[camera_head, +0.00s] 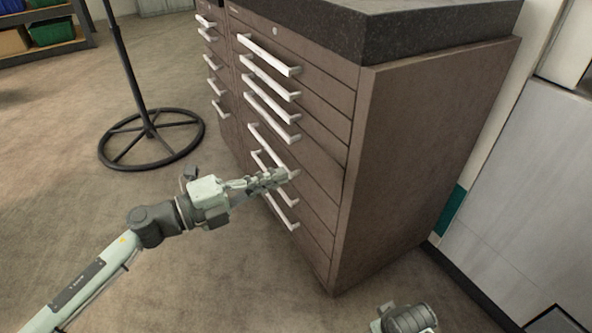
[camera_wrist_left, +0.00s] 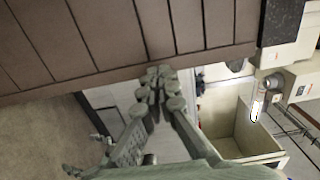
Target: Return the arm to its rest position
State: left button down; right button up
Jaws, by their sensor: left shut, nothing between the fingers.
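My left arm (camera_head: 85,285) reaches in from the lower left of the head view. Its gripper (camera_head: 272,180) is shut and empty, in front of the lower drawer handles (camera_head: 270,150) of a brown cabinet (camera_head: 425,150). It overlaps a handle in the picture; I cannot tell whether it touches. In the left wrist view the fingertips (camera_wrist_left: 160,86) are together, with brown drawer fronts (camera_wrist_left: 100,35) beyond them. A grey part at the bottom right of the head view looks like part of my right arm; no right fingers show.
The cabinet has a dark stone top (camera_head: 400,30), and its drawers look closed. A black stand with a round wheel-like base (camera_head: 150,135) is on the carpet at left. Shelves with bins (camera_head: 50,35) stand at the far left. Carpet left of the cabinet is mostly clear.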

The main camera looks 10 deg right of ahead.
pick_arm(q)
jog(key=w+a+f+n+t+y, duration=0.2)
jog(key=w+a+n+t+y, duration=0.25)
jog(key=a+n+t, duration=0.35)
jog(key=w+a+f+n+t+y, duration=0.3)
jog(key=a+n+y, duration=0.35)
jog(key=n, duration=0.35)
jog(key=s+a+f+n+g+y, duration=0.25)
jog(key=a+f+n+y, duration=0.3)
jog(key=a+f, duration=0.35)
jog(key=s+a+f+n+g+y, duration=0.1)
jog(key=s+a+f+n+g, duration=0.3)
jog(key=s+f, duration=0.5)
jog(key=s+a+f+n+g+y, duration=0.1)
jog(key=s+a+f+n+g, duration=0.2)
jog(key=s, duration=1.4)
jog(key=a+f+g, duration=0.3)
jog(key=a+f, duration=0.1)
jog(key=f, duration=0.2)
jog(key=shift+s+f+n, duration=0.2)
jog(key=shift+s+n, duration=0.15)
